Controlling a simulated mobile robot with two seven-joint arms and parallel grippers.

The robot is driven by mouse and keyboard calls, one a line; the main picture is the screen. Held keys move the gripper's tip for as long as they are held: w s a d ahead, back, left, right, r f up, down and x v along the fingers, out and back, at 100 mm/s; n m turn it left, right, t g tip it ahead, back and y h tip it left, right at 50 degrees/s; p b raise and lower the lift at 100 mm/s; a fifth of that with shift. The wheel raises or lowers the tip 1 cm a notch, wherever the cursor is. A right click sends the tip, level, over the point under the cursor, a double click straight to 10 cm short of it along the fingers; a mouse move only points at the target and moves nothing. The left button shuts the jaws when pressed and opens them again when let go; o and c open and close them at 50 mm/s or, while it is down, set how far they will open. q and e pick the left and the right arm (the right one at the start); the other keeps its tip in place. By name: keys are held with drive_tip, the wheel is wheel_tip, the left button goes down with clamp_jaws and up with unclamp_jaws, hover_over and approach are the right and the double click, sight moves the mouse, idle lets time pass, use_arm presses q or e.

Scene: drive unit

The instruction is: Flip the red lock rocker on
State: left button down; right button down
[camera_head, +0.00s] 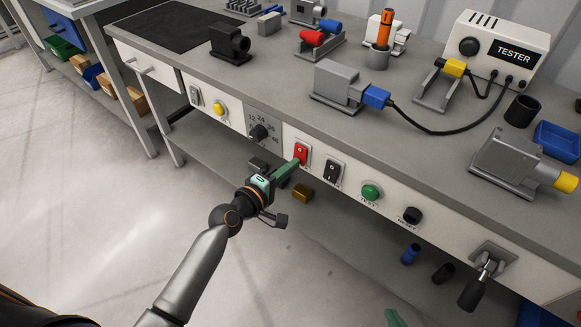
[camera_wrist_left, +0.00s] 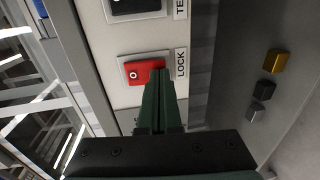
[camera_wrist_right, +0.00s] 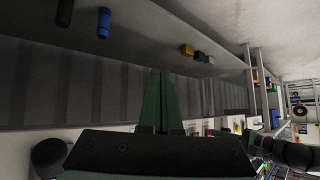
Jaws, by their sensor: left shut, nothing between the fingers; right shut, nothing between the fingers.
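The red lock rocker (camera_head: 300,152) is on the white front panel of the bench, between the voltage dial and a black rocker. In the left wrist view the rocker (camera_wrist_left: 147,72) shows a white "O" mark and sits beside the "LOCK" label. My left gripper (camera_head: 297,162) is shut and empty, its tips at the rocker's lower edge. In the left wrist view its fingertips (camera_wrist_left: 159,74) overlap one end of the rocker; I cannot tell whether they touch. My right gripper (camera_wrist_right: 160,75) is shut and empty below the bench front; in the head view only a green bit (camera_head: 393,317) shows at the bottom edge.
Beside the lock rocker are the black rocker (camera_head: 333,171), the dial (camera_head: 259,133), a green button (camera_head: 370,192) and a black reset knob (camera_head: 412,215). A lever (camera_head: 480,280) juts out at right. Small blocks (camera_head: 302,193) lie on the lower shelf.

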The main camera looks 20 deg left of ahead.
drive_tip(key=shift+s+d+f, duration=0.15)
drive_tip(key=shift+s+f, duration=0.1)
drive_tip(key=shift+s, duration=0.1)
use_arm(q)
drive_tip(key=shift+w+t+b, duration=0.2)
drive_tip(key=shift+t+b, duration=0.1)
drive_tip(key=shift+b, duration=0.7)
use_arm(e)
drive_tip(key=w+r+n+t, duration=0.1)
drive_tip(key=w+r+t, duration=0.3)
drive_tip(key=r, duration=0.5)
drive_tip(key=shift+w+r+t+y, duration=0.15)
drive_tip(key=shift+w+t+y, duration=0.2)
drive_tip(key=shift+w, duration=0.85)
use_arm(q)
drive_tip(key=shift+d, duration=0.1)
